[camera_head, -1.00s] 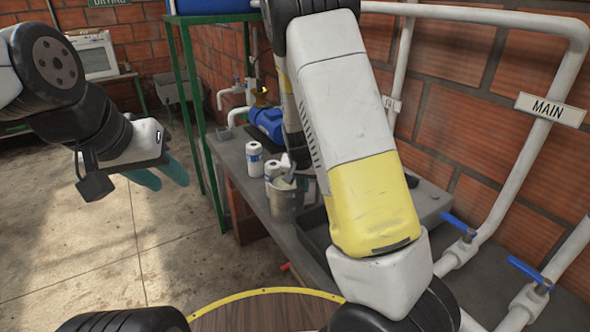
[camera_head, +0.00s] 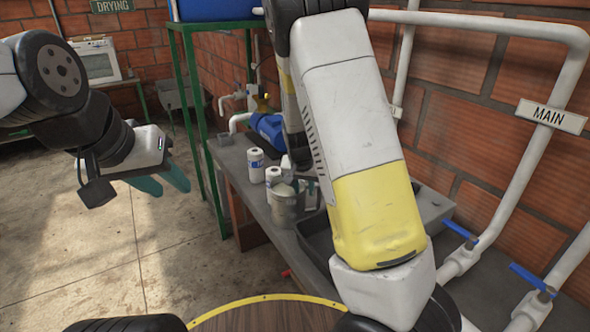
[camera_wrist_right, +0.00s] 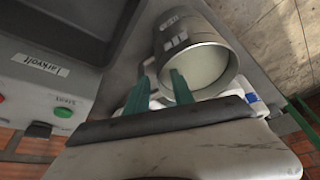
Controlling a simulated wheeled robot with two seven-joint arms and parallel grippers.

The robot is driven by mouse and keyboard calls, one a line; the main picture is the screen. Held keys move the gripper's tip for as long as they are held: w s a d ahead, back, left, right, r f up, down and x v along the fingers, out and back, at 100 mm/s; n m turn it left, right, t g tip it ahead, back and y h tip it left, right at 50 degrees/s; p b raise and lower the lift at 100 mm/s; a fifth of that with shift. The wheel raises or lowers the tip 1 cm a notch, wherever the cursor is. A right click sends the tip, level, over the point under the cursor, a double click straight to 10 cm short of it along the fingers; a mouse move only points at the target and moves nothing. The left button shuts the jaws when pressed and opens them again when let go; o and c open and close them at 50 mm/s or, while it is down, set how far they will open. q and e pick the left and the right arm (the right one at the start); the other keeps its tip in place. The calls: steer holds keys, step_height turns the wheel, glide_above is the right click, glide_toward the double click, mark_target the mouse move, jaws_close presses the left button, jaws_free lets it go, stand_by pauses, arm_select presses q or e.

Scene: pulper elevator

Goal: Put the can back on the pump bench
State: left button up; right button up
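The grey metal can (camera_head: 284,208) stands on the grey pump bench (camera_head: 232,166), close to its front edge. One finger overlaps the mouth and the other is just outside the rim; contact is unclear. In the head view my right arm partly hides this gripper. My left gripper (camera_head: 169,188) is open and empty, above the floor at the left.
Two white bottles (camera_head: 255,160) (camera_head: 272,176) stand just behind the can. A blue pump (camera_head: 268,127) is further back. A green stand (camera_head: 190,90) rises at the bench's far end. Open floor lies left.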

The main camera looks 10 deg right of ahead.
steer(key=v, duration=1)
steer(key=s+r+n+y, duration=0.1)
steer(key=s+r, duration=0.3)
steer(key=s, duration=0.3)
steer(key=s+d+r+n+t+y, duration=0.1)
steer(key=s+r+n, duration=0.1)
steer(key=s+r, duration=0.3)
steer(key=s+r+n+t+y, duration=0.1)
steer(key=s+r, duration=0.4)
steer(key=s, duration=0.6)
steer(key=shift+s+n+y, duration=0.25)
steer(key=shift+n+y, duration=0.05)
steer(key=shift+d, duration=0.15)
